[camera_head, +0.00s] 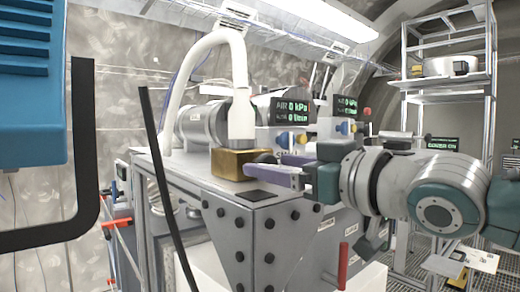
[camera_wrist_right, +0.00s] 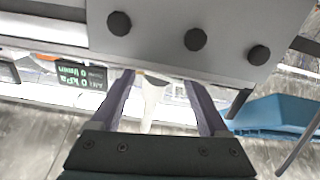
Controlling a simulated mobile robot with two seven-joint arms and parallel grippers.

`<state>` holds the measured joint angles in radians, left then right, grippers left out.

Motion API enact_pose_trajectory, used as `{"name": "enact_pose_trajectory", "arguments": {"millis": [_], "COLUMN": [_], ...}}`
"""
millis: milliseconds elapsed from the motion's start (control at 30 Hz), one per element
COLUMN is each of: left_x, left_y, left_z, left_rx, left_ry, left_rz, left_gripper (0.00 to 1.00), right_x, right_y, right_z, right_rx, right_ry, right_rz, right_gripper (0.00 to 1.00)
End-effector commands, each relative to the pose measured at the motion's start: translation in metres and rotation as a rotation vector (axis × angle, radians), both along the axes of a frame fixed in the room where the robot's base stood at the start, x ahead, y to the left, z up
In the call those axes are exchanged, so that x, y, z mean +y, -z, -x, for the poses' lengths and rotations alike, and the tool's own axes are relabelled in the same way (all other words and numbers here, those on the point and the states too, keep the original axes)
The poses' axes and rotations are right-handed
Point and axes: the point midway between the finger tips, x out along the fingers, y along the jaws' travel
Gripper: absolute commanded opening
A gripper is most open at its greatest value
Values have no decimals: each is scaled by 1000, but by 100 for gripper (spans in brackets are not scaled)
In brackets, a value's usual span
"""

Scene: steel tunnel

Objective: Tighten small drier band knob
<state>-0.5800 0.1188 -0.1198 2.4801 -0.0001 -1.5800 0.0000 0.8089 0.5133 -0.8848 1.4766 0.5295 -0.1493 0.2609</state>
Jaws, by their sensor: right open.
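My right gripper (camera_head: 265,163) reaches in from the right, over the corner of the grey bench top, with its fingertips beside a brass-coloured block (camera_head: 228,164). In the wrist view the right gripper (camera_wrist_right: 161,80) is open, with a white piece (camera_wrist_right: 150,96) showing in the gap beyond its fingers. A small dark rounded part (camera_head: 265,157) shows by the fingertips; I cannot tell if it is the band knob. A grey metal cylinder (camera_head: 205,122) lies behind the block and may be a drier. My left gripper is not in view.
A white hose (camera_head: 237,65) arches down above the block. Displays and blue and yellow knobs (camera_head: 284,138) stand behind the gripper. A bolted steel plate (camera_head: 252,235) forms the bench corner. A blue box (camera_head: 30,80) and black bars (camera_head: 85,150) stand close at left.

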Motion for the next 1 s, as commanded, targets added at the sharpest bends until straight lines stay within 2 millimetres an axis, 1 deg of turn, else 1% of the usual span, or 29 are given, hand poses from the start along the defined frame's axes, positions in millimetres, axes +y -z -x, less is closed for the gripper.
{"name": "enact_pose_trajectory", "arguments": {"millis": [33,200,500,1000], "left_x": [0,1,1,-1], "left_y": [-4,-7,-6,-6], "left_z": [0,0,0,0], "left_rx": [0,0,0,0], "left_ry": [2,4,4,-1], "left_rz": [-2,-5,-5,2], "left_gripper": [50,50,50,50], "right_x": [3,7,8,7], "right_y": [-2,-1,0,0], "right_z": [-3,-9,-10,-10], "right_rx": [0,-1,-1,-1], "right_ry": [0,0,0,0], "right_rz": [0,1,1,1], "right_gripper": [78,78,78,22]}}
